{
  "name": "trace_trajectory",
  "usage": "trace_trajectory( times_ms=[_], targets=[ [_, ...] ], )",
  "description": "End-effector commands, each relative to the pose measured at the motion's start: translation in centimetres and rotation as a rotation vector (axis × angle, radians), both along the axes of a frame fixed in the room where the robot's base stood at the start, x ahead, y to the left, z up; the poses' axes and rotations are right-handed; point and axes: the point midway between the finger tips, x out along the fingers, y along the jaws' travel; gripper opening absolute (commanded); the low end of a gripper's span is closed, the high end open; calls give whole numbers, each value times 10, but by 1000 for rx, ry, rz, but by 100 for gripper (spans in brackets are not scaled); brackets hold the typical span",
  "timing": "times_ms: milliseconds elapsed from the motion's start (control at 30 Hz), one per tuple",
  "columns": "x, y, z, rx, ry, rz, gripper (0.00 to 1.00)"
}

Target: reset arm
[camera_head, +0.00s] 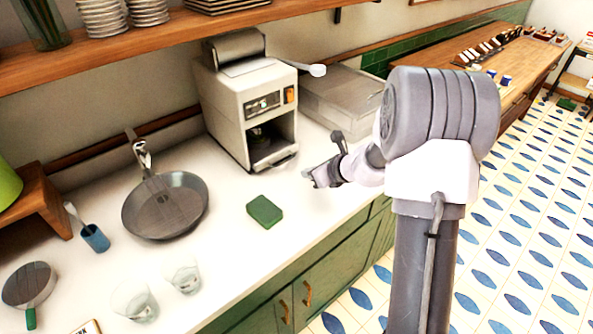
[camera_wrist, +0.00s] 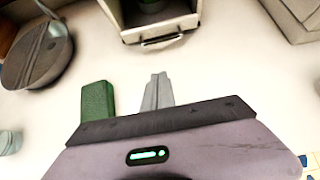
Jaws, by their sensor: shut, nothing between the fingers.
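My gripper (camera_head: 312,181) is shut and empty, held above the white counter to the right of the green sponge. In the wrist view its closed fingers (camera_wrist: 157,92) point toward the grey machine. My arm is folded in front of the counter's right part and hides some of what lies behind it.
A green sponge (camera_head: 264,211) lies on the counter (camera_head: 228,254). A grey machine (camera_head: 244,106) with an open front bay stands behind, beside a box-like appliance (camera_head: 338,100). A pan (camera_head: 165,207), a blue cup (camera_head: 95,238) and two glasses (camera_head: 184,278) stand left. A wooden shelf (camera_head: 180,28) hangs above.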

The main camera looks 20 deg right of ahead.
Motion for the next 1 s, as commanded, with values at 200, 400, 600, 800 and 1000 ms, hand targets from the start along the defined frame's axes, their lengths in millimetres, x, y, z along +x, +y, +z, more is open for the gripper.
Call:
trace_trajectory(
  times_ms=[200,400,600,800,1000],
  targets=[
    [-16,-7,15,-1,1,-1,0],
    [-25,23,43,-87,-45,144,0],
    [-142,150,137,-616,-261,909,0],
    [-290,177,145,-1239,-402,1584,0],
    [-336,158,138,-1521,-406,1815,0]
  ],
)
